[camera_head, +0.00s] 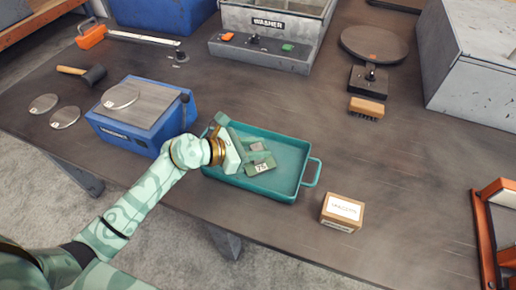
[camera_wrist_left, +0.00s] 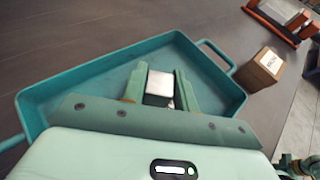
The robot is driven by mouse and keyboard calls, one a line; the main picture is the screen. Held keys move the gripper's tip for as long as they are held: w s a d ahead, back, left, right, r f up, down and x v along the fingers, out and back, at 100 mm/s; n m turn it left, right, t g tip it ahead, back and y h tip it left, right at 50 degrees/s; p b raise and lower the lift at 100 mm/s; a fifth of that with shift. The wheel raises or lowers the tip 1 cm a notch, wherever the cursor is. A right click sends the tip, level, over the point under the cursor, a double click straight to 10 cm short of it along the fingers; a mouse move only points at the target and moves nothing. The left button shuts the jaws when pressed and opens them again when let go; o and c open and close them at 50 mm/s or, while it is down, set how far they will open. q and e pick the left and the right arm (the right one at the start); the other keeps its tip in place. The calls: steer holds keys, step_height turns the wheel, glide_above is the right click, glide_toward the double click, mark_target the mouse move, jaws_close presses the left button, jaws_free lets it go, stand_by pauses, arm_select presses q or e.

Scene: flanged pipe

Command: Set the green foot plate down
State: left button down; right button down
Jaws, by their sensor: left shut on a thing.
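The green foot plate (camera_head: 263,168) shows as a small green piece with a pale label, at the fingertips of my left gripper (camera_head: 253,153) over the teal tray (camera_head: 290,193). My left gripper is shut on it, its wrist coming in over the tray's left side. In the left wrist view, the two green fingers of my left gripper (camera_wrist_left: 160,87) stand either side of a pale grey block-like part, inside the outline of the tray (camera_wrist_left: 60,83). My fingers hide much of the plate. I cannot tell whether it touches the tray floor. My right gripper is not in view.
A small cardboard box (camera_head: 342,213) stands right of the tray, by the table's front edge. A blue box (camera_head: 140,125) with a grey top stands close on the left. The washer unit (camera_head: 265,45) is behind. Bare table (camera_head: 420,165) lies to the right.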

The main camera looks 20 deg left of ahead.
arm_select(q)
steer(key=shift+r, duration=0.1)
steer(key=c, duration=1.1)
jaws_free()
steer(key=shift+s+a+r+p, duration=0.15)
steer(key=shift+s+a+p, duration=0.1)
steer(key=shift+a+p, duration=0.1)
steer(key=p+v, duration=0.2)
steer(key=v, duration=0.9)
steer(key=shift+s+p, duration=0.1)
steer(key=shift+p, duration=0.2)
